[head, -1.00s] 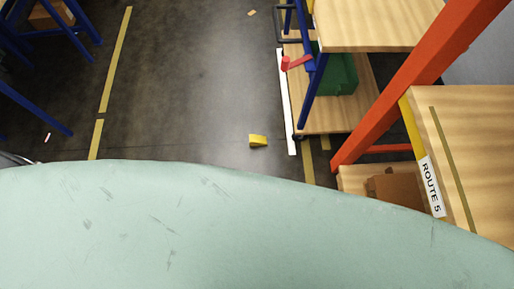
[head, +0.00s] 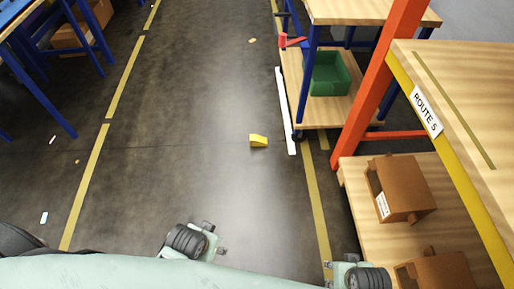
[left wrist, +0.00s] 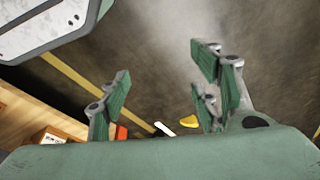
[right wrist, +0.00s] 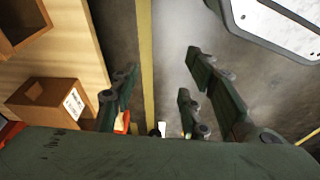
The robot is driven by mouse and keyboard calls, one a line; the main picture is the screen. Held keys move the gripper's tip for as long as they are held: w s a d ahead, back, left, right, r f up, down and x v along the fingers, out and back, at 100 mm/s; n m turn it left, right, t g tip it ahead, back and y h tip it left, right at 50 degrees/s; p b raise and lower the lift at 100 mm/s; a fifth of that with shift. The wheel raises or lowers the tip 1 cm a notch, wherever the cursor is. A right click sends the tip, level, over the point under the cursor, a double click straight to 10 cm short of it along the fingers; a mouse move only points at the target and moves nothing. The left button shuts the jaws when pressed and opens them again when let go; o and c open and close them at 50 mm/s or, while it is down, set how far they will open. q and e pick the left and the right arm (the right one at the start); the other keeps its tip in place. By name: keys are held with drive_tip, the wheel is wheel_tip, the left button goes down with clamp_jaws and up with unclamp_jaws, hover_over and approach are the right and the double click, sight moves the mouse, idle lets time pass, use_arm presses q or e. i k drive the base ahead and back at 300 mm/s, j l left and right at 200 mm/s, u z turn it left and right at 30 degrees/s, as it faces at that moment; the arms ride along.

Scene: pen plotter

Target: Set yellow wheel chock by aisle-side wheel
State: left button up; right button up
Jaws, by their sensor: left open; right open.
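The yellow wheel chock (head: 258,141) lies on the dark floor in the head view, left of the white strip (head: 286,111) and apart from the cart. It also shows small beyond the fingers in the left wrist view (left wrist: 189,121). The cart (head: 318,114) has blue legs and wooden shelves. Its near aisle-side wheel (head: 297,135) is a small dark shape at the shelf corner, partly hidden. My left gripper (left wrist: 160,92) is open and empty, away from the chock. My right gripper (right wrist: 158,85) is open and empty, with floor and a yellow line beyond it.
A green bin (head: 329,74) sits on the cart's lower shelf. An orange post (head: 372,90) and the ROUTE 5 rack (head: 445,75) with brown boxes (head: 405,187) stand at the right. Blue-legged tables stand at the upper left. The aisle floor (head: 185,120) between the yellow lines is mostly clear.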

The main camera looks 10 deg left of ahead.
sight(256, 140)
drive_tip(key=i+j, duration=0.25)
drive_tip(key=i, duration=0.25)
drive_tip(key=i+j, duration=0.25)
drive_tip(key=i, duration=0.25)
drive_tip(key=i+j, duration=0.2)
drive_tip(key=i, duration=0.25)
